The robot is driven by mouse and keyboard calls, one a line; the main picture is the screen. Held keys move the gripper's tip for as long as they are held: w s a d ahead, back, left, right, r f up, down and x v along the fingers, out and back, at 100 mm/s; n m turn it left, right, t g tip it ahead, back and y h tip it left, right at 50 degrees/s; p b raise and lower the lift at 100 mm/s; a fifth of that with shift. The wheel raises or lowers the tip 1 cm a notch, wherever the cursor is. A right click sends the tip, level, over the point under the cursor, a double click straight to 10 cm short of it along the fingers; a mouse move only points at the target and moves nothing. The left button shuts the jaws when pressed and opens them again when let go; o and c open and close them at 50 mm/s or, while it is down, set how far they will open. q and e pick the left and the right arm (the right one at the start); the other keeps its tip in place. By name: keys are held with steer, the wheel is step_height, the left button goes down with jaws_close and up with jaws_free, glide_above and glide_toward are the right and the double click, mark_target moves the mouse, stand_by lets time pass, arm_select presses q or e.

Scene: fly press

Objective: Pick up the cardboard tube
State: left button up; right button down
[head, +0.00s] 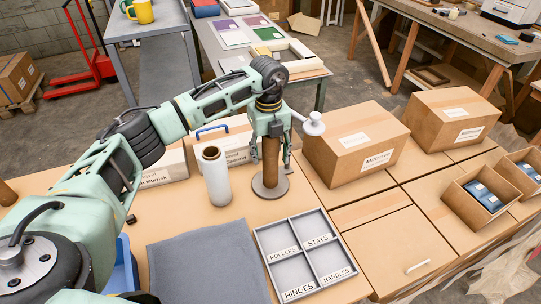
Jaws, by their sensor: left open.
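The tube's top is hidden by the gripper. A white roll with a brown core (216,178) stands upright just left of the tube. My right gripper is not in view.
A compartment tray (258,238) with labelled sections lies in front of the tube, beside a grey mat (205,262). A large closed box (352,142) stands to the right. A white knob (313,124) sits close right of the gripper. Labelled boxes stand behind the roll.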

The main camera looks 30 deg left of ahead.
arm_select(q)
steer(key=shift+f, duration=0.75)
steer(key=shift+c, duration=0.6)
steer(key=c, duration=1.1)
steer(key=shift+o, duration=0.2)
